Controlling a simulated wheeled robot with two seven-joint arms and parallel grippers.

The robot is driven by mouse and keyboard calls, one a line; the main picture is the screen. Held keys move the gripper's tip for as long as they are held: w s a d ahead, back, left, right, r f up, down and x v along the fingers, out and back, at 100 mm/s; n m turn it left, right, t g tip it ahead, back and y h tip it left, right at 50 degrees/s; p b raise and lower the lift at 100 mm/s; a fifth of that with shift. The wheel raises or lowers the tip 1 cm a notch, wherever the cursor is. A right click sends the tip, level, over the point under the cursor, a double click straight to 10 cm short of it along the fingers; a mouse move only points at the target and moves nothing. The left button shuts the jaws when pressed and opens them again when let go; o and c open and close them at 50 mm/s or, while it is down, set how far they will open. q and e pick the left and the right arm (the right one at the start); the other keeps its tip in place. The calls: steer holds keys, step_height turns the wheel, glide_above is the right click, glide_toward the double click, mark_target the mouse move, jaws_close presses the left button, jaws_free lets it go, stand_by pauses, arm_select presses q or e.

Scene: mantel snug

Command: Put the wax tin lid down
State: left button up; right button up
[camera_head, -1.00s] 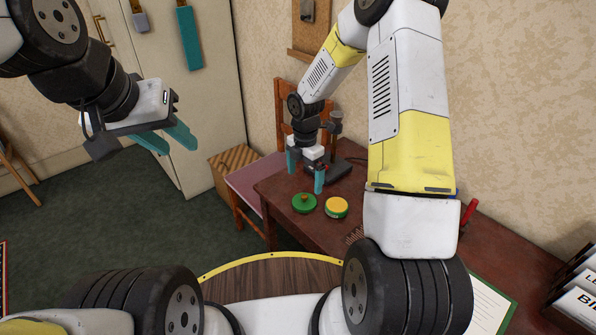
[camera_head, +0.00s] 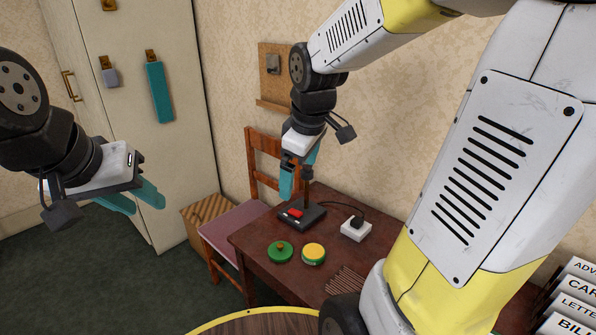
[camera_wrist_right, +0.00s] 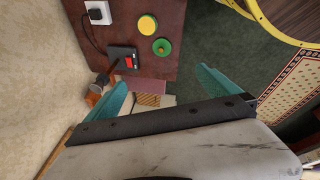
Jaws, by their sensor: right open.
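The wax tin lid (camera_head: 281,252), green with a small knob on top, lies on the dark red desk (camera_head: 262,237), near its left edge. Beside it, to the right, stands the wax tin (camera_head: 313,254), with yellow wax showing. Both also show in the right wrist view, the lid (camera_wrist_right: 162,47) and the tin (camera_wrist_right: 147,25). My right gripper (camera_head: 298,178) is raised above the desk's back part, clear of the lid; its fingers (camera_wrist_right: 160,77) are apart with nothing between them. My left gripper (camera_head: 138,200) is open and empty, off to the left of the desk.
A black device with a red switch and a post (camera_head: 302,214) stands behind the lid. A white socket block (camera_head: 356,229) with a cord is to its right. A wooden chair (camera_head: 236,222) stands beyond the desk's left side. A file rack (camera_head: 568,305) is at far right.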

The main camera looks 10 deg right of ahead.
steer(key=s+r+m+t+y, duration=0.1)
steer(key=s+r+m+t, duration=0.1)
steer(key=s+r+m, duration=0.3)
steer(key=shift+s+a+m+t+y, duration=0.3)
steer(key=shift+s+m, duration=1.8)
steer(key=shift+s, duration=1)
